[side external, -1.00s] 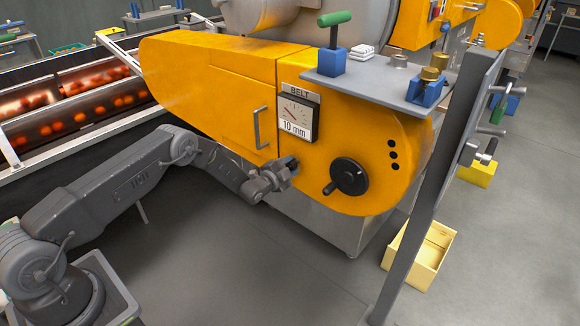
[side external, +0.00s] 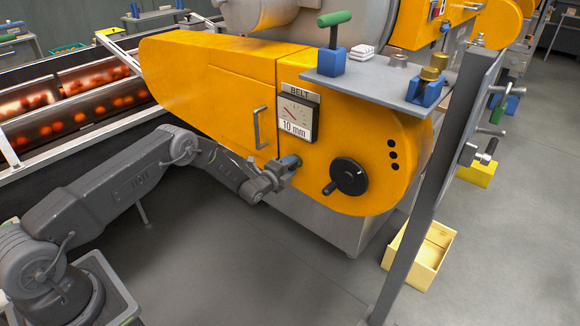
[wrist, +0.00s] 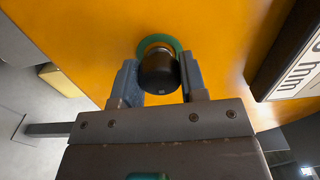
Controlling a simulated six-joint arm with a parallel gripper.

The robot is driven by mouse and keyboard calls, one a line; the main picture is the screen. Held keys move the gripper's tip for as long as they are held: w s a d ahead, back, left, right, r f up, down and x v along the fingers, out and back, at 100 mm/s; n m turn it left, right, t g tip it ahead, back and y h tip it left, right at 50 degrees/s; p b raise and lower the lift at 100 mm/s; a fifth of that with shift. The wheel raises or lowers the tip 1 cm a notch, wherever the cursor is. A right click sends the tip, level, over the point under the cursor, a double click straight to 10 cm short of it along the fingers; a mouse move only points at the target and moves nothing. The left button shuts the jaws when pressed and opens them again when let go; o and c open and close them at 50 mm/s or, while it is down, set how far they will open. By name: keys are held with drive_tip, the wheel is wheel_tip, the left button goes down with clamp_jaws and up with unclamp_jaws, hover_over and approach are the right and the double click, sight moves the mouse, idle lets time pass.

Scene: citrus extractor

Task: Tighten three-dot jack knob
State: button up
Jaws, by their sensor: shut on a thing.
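My gripper (wrist: 157,62) is shut on a dark round knob (wrist: 158,74), with one finger on each side of it. A green ring (wrist: 157,43) shows around the knob's base, against the orange housing. No dots can be seen on the held knob. In the side view my gripper (side external: 287,166) is at the housing's front, below the belt gauge (side external: 297,115), and hides the knob. Three black dots (side external: 392,155) are on the housing farther right, beside a black handwheel (side external: 348,177) with a crank handle. My gripper is left of the handwheel and apart from it.
The orange housing (side external: 215,88) carries a door handle (side external: 261,128) up and left of my gripper. A grey post (side external: 425,190) stands in front at the right. A yellow bin (side external: 418,258) is on the floor. The floor in front is mostly clear.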

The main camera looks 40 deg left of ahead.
idle(0.3)
drive_tip(key=o, duration=0.9)
drive_tip(key=s, duration=1.4)
